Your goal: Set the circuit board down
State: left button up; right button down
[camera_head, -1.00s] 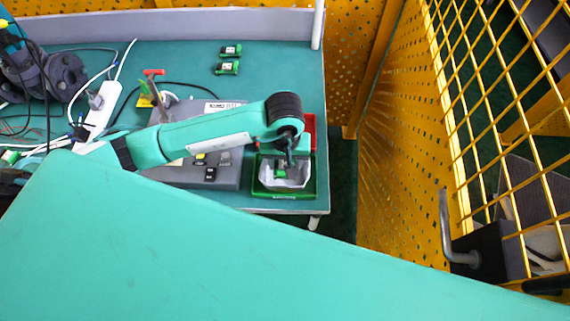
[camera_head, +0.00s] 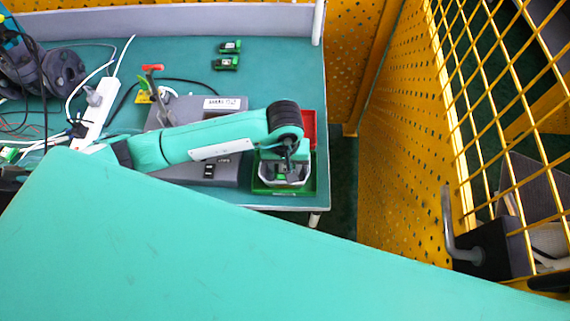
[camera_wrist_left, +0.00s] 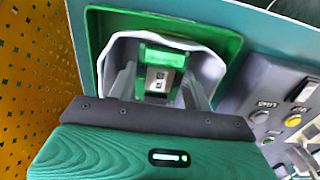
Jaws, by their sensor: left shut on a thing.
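My left gripper (camera_head: 285,160) is over the green tray (camera_head: 258,188) at the right end of the table, pointing down into it. In the left wrist view its two fingers (camera_wrist_left: 158,90) are shut on a small green circuit board (camera_wrist_left: 160,66) with a pale part in its middle. The board is over or inside the white-lined green tray (camera_wrist_left: 98,32); I cannot tell whether it touches the bottom. In the head view the gripper hides most of the board. My right gripper is not in view.
A grey box with buttons (camera_head: 225,172) stands left of the tray. A red bin (camera_head: 310,130) is behind the tray. Two small green boards (camera_head: 226,63) lie at the back. A power strip (camera_head: 97,115) and cables lie left. A yellow fence (camera_head: 400,160) stands right.

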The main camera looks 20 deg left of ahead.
aim_at(285, 168)
pick_arm(q)
jog(key=o, duration=1)
jog(key=shift+r+p, duration=0.45)
jog(key=shift+p, duration=0.15)
jog(key=shift+r+p, duration=0.4)
jog(key=shift+p, duration=0.15)
jog(key=shift+r+b, duration=1.95)
jog(key=shift+r, duration=3.8)
